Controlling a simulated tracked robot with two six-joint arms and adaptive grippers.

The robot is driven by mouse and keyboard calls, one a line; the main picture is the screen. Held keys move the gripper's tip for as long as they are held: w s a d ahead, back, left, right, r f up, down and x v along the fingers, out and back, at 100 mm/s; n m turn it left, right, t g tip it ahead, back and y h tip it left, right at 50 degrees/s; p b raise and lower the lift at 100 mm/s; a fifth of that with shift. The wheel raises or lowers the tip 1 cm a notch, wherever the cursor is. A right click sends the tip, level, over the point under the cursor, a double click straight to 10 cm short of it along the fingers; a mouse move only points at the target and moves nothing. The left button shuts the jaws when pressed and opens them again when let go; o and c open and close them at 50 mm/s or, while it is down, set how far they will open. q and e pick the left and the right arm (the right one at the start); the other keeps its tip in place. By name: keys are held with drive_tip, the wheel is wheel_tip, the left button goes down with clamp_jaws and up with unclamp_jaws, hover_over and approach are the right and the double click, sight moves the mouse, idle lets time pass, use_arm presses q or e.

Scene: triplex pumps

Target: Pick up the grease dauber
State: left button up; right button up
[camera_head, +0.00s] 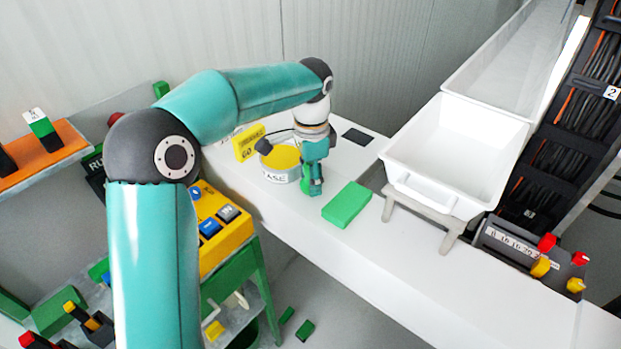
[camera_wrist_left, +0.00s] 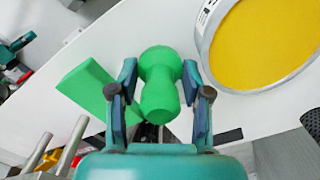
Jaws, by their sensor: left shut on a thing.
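The green grease dauber (camera_wrist_left: 159,95) has a rounded head, a narrow neck and a wider lower part, seen in the left wrist view. My left gripper (camera_wrist_left: 159,74) is shut on it, with a finger pad on each side. In the head view the left gripper (camera_head: 313,187) points down over the white bench, just right of the grease tin, and a little of the green dauber (camera_head: 306,186) shows at its fingers. I cannot tell whether the dauber touches the bench. My right gripper is not in view.
A round tin (camera_head: 280,174) of yellow grease stands close beside the gripper. A green block (camera_head: 347,205) lies to its right, and a yellow sign (camera_head: 249,142) stands behind. A white tub (camera_head: 455,150) sits on a stand further right. The bench front is mostly clear.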

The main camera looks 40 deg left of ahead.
use_arm(q)
wheel_tip(320, 180, up, 12)
drive_tip(key=shift+f+p, duration=0.15)
drive_tip(key=shift+p, duration=0.6)
wheel_tip(320, 180, up, 8)
drive_tip(key=p, duration=0.3)
drive_tip(key=shift+f, duration=0.1)
